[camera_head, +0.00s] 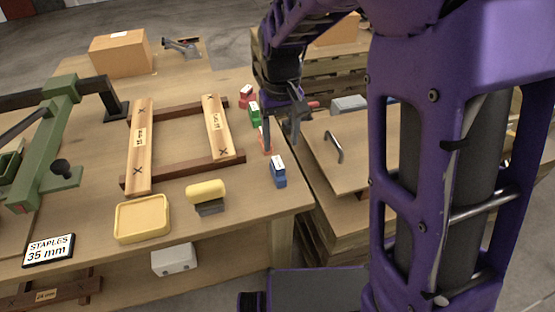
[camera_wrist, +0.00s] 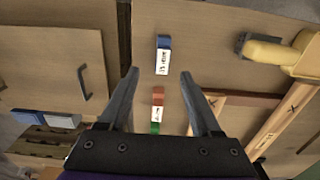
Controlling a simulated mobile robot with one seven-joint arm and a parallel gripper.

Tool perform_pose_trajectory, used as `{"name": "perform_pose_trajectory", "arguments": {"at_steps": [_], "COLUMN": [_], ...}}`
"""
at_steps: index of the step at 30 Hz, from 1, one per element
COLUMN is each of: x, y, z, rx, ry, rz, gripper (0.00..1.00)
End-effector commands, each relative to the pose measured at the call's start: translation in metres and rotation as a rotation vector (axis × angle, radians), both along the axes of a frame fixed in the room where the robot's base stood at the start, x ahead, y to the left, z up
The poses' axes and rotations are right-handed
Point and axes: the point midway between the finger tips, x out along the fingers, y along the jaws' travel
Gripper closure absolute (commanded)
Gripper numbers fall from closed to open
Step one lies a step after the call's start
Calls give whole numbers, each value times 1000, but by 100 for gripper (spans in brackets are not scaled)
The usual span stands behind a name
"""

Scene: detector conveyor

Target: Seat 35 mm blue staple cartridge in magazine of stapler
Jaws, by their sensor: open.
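The blue staple cartridge (camera_head: 279,173) with a white label lies on the bench near its right edge. In the wrist view the blue cartridge (camera_wrist: 163,43) lies just beyond the fingertips, about centred between them. My gripper (camera_head: 281,143) is open and empty above the row of cartridges; both fingers also show in the wrist view (camera_wrist: 160,74). The green stapler (camera_head: 58,108) stands at the bench's left; I cannot make out its magazine clearly. A sign (camera_head: 49,249) reading "STAPLES 35 mm" lies at the front left.
Orange-red (camera_wrist: 158,95), green (camera_head: 254,113) and red (camera_head: 246,101) cartridges lie in line behind the blue one. A wooden frame (camera_head: 183,168), a yellow tray (camera_head: 142,236) and a yellow-handled brush (camera_head: 206,193) lie left. A panel with a handle (camera_head: 335,147) lies right, across a gap.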

Motion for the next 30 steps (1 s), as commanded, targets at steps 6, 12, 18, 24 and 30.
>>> {"name": "perform_pose_trajectory", "arguments": {"at_steps": [6, 12, 18, 24, 30], "x": [0, 1, 2, 2, 2], "y": [0, 2, 7, 6, 6], "z": [-23, -36, -67, -76, -76], "rx": [1, -1, 0, 1, 2], "ry": [0, 2, 1, -2, -2], "rz": [-1, 0, -2, -1, -1], "gripper": [35, 35, 35, 35, 49]}}
